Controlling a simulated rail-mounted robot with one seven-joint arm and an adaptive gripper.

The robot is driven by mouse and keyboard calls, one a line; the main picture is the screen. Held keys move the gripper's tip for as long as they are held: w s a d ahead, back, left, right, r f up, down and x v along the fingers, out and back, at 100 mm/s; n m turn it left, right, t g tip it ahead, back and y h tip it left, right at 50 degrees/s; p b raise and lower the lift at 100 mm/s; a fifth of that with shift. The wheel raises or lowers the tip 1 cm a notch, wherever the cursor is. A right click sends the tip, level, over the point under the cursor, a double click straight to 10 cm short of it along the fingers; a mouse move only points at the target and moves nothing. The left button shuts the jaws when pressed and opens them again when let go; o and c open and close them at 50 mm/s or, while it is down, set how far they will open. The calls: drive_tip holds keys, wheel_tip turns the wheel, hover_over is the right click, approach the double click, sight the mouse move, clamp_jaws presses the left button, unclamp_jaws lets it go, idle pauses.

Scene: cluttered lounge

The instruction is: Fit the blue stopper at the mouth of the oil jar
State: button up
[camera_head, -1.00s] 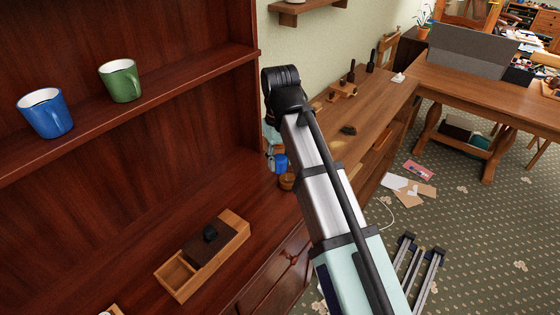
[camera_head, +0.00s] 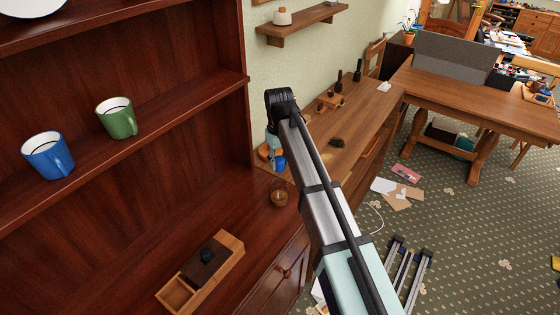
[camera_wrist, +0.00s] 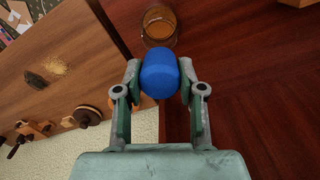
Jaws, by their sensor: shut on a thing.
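The blue stopper (camera_wrist: 159,76) is pinched between the two fingers of my gripper (camera_wrist: 159,70) in the wrist view. It also shows as a small blue shape (camera_head: 280,162) below my arm's end in the head view. The oil jar (camera_wrist: 160,25), of amber glass, stands on the dark red-brown cabinet top just beyond the stopper. In the head view the oil jar (camera_head: 279,198) stands near the cabinet's right edge, below and apart from the stopper. Its mouth looks open. My gripper is mostly hidden by my arm in the head view.
A wooden box (camera_head: 208,268) with a dark sliding lid lies on the cabinet top (camera_head: 165,240). A blue mug (camera_head: 47,156) and a green mug (camera_head: 116,118) stand on the shelf above. A long wooden bench (camera_head: 345,120) with small items stands behind.

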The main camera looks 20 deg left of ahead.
sight(279, 159)
drive_tip(key=shift+f+b, duration=0.9)
drive_tip(key=shift+f, duration=2)
drive_tip(key=shift+f, duration=1.45)
idle(0.6)
drive_tip(key=o, duration=1.1)
drive_tip(key=shift+c, duration=0.2)
wheel_tip(279, 159, up, 12)
drive_tip(key=shift+r, duration=0.1)
